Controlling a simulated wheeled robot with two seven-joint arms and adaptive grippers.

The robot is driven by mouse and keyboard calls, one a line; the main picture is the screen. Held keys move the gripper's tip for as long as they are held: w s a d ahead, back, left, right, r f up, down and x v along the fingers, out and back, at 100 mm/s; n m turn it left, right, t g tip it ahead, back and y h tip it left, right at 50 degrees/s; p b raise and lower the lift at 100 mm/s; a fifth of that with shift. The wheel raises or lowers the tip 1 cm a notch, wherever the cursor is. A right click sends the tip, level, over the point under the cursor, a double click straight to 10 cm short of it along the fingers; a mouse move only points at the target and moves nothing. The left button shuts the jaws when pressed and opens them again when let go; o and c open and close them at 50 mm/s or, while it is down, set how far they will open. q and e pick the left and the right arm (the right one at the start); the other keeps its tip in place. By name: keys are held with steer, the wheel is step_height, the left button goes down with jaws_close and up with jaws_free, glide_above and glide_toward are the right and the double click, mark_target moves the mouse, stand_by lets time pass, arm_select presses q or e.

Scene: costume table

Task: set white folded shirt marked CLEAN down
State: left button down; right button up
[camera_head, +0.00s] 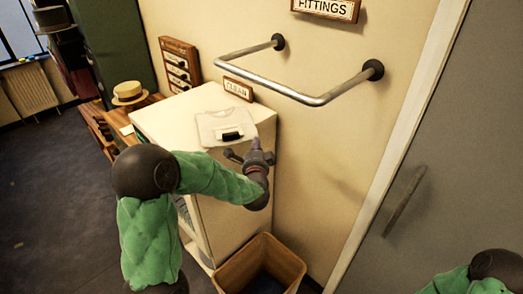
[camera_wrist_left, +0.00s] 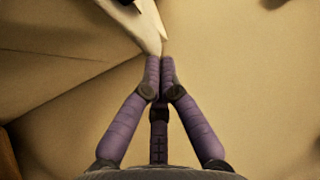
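The white folded shirt (camera_head: 210,122) shows above the top of the pale cabinet (camera_head: 158,122), flat side up, with a dark label on its near part. I cannot tell whether it rests on the top or is just above it. My left gripper (camera_head: 256,147) is at the shirt's near right corner. In the left wrist view its fingers (camera_wrist_left: 160,62) are closed together at the tips, where a pale edge of the shirt (camera_wrist_left: 150,32) meets them. My right gripper is out of view.
A CLEAN sign (camera_head: 238,89) stands behind the cabinet top. A metal rail (camera_head: 315,99) juts from the wall to the right. An open bin (camera_head: 232,272) stands below the gripper. A straw hat (camera_head: 128,94) is left of the cabinet.

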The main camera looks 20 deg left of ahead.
mark_target(231, 126)
arm_select(q)
steer(key=shift+w+a, duration=0.1)
steer(key=shift+a, duration=0.05)
steer(key=w+a, duration=0.1)
steer(key=a, duration=0.2)
steer(key=w+a+b, duration=0.1)
steer(key=a, duration=0.2)
steer(key=w+a, duration=0.2)
steer(key=a, duration=0.1)
steer(key=shift+a+b, duration=0.3)
steer(key=shift+a, duration=0.1)
steer(key=shift+f, duration=0.1)
